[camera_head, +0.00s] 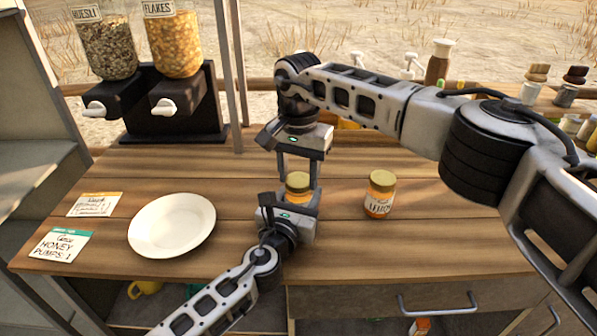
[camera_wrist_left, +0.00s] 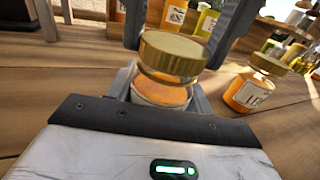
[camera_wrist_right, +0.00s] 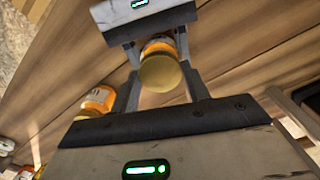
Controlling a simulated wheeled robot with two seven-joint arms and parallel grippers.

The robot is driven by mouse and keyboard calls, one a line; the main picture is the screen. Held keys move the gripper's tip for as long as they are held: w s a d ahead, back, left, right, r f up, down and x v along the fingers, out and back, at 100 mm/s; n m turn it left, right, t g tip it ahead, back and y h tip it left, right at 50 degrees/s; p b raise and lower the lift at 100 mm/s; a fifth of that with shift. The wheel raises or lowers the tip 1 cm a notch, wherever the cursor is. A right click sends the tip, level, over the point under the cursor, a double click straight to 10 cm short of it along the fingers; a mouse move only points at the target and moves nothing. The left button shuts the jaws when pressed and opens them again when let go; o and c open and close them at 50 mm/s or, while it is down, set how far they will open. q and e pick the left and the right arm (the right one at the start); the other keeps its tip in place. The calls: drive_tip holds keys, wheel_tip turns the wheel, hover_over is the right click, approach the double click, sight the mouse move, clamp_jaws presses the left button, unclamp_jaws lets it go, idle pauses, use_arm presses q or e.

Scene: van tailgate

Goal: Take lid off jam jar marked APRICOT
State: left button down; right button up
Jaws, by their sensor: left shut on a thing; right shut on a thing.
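A jam jar with a gold lid (camera_head: 298,181) stands between my two grippers over the counter; its label cannot be read. My left gripper (camera_head: 297,196) comes from the near side and is shut on the jar's orange body (camera_wrist_left: 163,94). My right gripper (camera_head: 299,170) comes from the far side and is shut on the lid, which also shows in the right wrist view (camera_wrist_right: 160,73). In the left wrist view the lid sits above the orange body with a narrow band between; whether it is fully apart is unclear.
A second jar (camera_head: 379,194), its label seemingly LEMON, stands to the right. A white plate (camera_head: 172,225) and two note cards (camera_head: 60,245) lie at left. Cereal dispensers (camera_head: 177,45) stand at the back left. More jars and bottles stand beyond at right. The front right counter is clear.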

sight(298, 179)
drive_tip(key=shift+r, duration=0.1)
drive_tip(key=shift+r, duration=1)
drive_tip(key=shift+r, duration=2)
use_arm(q)
drive_tip(key=c, duration=0.5)
unclamp_jaws()
